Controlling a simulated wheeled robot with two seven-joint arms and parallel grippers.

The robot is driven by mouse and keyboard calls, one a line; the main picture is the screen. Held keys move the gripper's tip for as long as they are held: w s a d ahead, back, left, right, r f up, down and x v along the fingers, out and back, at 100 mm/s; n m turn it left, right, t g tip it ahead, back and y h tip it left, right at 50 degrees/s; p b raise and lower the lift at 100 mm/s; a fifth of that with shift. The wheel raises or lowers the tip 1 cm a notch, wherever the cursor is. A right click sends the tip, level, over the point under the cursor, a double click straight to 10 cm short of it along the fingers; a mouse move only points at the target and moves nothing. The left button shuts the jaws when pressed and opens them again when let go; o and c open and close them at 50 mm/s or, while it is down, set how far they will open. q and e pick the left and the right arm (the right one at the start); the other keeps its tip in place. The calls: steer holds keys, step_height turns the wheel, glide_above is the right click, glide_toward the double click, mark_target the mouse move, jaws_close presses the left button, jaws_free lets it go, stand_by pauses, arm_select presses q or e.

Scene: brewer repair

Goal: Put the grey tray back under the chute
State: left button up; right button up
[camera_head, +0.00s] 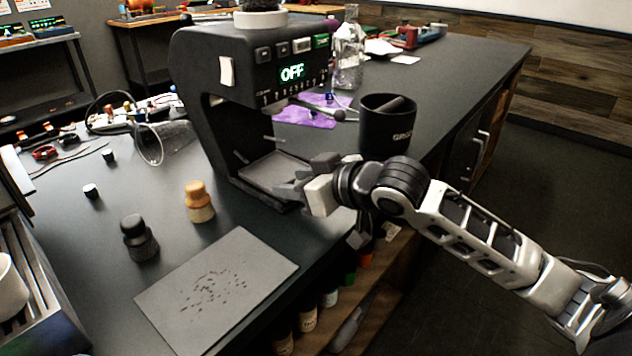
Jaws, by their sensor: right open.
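The black brewer (215,75) stands on the dark counter, its display reading OFF. A shallow grey tray (272,170) lies in the open bay at the brewer's base, below the overhanging upper part. My right gripper (290,188) comes in from the right and is at the tray's front right edge. Its jaws are open. The fingers cover that corner of the tray, and I cannot tell whether they touch it. The chute itself is hard to make out in the shadow under the brewer's head. My left gripper is not in view.
A flat grey mat (240,262) with dark specks lies at the counter's front. A wooden-topped tamper (199,202) and a black one (138,238) stand behind it. A black bin (386,128) stands right of the brewer. A clear cup (165,143) lies on its side to the left.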

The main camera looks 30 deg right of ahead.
steer(key=v, duration=0.8)
steer(key=shift+s, duration=0.3)
steer(key=shift+s+d+r+p, duration=0.15)
steer(key=shift+s+r+p, duration=0.2)
steer(key=shift+s+r, duration=0.1)
steer(key=shift+s+d+r+p, duration=0.1)
steer(key=shift+s+d+p, duration=0.05)
steer(key=shift+s+p, duration=0.15)
arm_select(q)
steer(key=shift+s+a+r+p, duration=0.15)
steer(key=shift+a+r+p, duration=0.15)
steer(key=shift+p, duration=0.25)
arm_select(e)
steer(key=shift+s+d+r, duration=0.2)
steer(key=shift+s+d, duration=0.05)
steer(key=shift+s, duration=0.4)
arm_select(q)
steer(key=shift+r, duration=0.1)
